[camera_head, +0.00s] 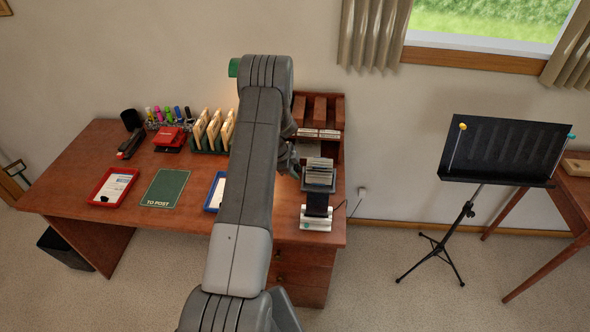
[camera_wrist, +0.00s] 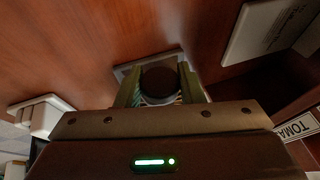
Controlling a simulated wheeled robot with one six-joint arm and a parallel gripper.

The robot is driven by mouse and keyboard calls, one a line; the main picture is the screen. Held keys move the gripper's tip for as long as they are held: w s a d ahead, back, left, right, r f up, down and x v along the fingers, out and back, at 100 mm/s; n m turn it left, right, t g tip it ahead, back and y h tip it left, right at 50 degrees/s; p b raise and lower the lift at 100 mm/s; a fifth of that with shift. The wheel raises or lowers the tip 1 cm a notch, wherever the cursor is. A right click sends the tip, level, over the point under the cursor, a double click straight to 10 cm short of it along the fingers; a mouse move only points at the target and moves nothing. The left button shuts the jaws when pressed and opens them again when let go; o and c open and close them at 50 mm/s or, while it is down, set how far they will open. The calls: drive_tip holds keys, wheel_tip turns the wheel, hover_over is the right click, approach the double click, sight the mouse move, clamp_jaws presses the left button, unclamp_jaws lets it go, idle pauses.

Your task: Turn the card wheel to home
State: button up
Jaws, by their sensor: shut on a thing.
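In the wrist view, my gripper (camera_wrist: 160,88) is shut on a dark round knob (camera_wrist: 161,79), with one finger on each side. The knob appears to be the wheel's side knob. The card faces and any home mark are too small to read.
A wooden pigeonhole unit (camera_head: 332,108) stands behind the wheel. A red tray (camera_head: 92,201), a green "TO POST" mat (camera_head: 165,203) and a partly hidden blue-edged tray (camera_head: 211,207) lie left of my arm. A black music stand (camera_head: 505,150) is off to the right.

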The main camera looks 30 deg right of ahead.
drive_tip(key=shift+n+g+y, duration=0.3)
drive_tip(key=shift+g+y, duration=0.5)
drive_tip(key=shift+g, duration=0.3)
drive_tip(key=o, duration=0.9)
drive_tip(key=b+v, duration=0.3)
drive_tip(key=v, duration=1)
drive_tip(key=shift+w+r, duration=0.25)
drive_tip(key=shift+r, duration=0.1)
drive_tip(key=shift+f, duration=0.1)
